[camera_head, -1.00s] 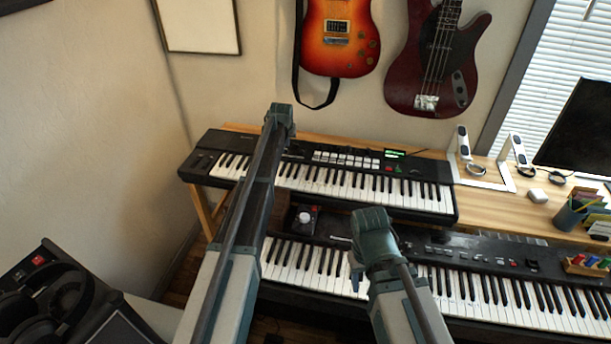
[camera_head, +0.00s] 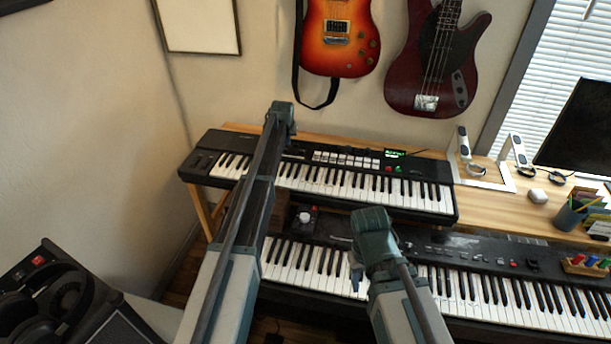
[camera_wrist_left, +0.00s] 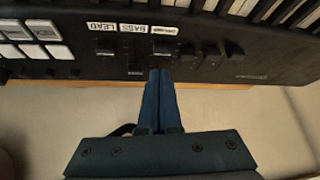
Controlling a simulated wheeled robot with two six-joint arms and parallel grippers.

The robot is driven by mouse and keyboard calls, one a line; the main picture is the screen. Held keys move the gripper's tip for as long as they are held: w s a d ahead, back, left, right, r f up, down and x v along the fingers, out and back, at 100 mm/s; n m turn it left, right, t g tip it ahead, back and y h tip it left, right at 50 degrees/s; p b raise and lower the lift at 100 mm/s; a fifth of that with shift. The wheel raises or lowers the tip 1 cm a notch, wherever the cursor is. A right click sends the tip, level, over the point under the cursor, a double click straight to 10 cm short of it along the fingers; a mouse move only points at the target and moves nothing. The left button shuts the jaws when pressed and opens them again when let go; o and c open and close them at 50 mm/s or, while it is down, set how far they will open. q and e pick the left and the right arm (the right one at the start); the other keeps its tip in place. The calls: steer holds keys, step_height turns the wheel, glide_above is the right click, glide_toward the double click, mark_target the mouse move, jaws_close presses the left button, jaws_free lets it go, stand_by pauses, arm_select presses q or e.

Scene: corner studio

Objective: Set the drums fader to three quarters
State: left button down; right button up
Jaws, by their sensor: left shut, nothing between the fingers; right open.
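In the left wrist view, my left gripper (camera_wrist_left: 160,76) is shut and empty. Its blue fingertips are at the fader section of the upper keyboard (camera_wrist_left: 255,62), just below the cap of the drums fader (camera_wrist_left: 163,47) in the picture. I cannot tell whether they touch the cap. The drums label (camera_wrist_left: 163,29) is small and blurred. The bass fader (camera_wrist_left: 134,70) and lead fader (camera_wrist_left: 105,52) sit to its left. In the head view, my left arm reaches over the upper keyboard (camera_head: 330,178) and hides its faders. My right gripper (camera_head: 360,262) is open above the lower keyboard.
The lower keyboard (camera_head: 490,290) lies in front of the upper one. Dark knobs (camera_wrist_left: 210,50) stand close to the right of the drums fader. Two guitars (camera_head: 340,40) hang on the wall behind. A pen cup (camera_head: 570,212) stands on the desk at right.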

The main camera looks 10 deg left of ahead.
arm_select(q)
steer(key=shift+w, duration=0.45)
stand_by(0.4)
steer(key=shift+r, duration=0.1)
steer(key=shift+r+p, duration=0.55)
steer(key=shift+p, duration=0.1)
steer(key=shift+s+f, duration=0.1)
steer(key=shift+s, duration=0.1)
steer(key=shift+s+f+b, duration=0.2)
steer(key=shift+s+b, duration=0.05)
steer(key=shift+s, duration=0.5)
steer(key=shift+s+f+b, duration=0.2)
steer(key=shift+s+b, duration=0.05)
steer(key=shift+s, duration=0.5)
steer(key=shift+f, duration=0.15)
steer(key=shift+w, duration=1.7)
stand_by(1.8)
stand_by(0.4)
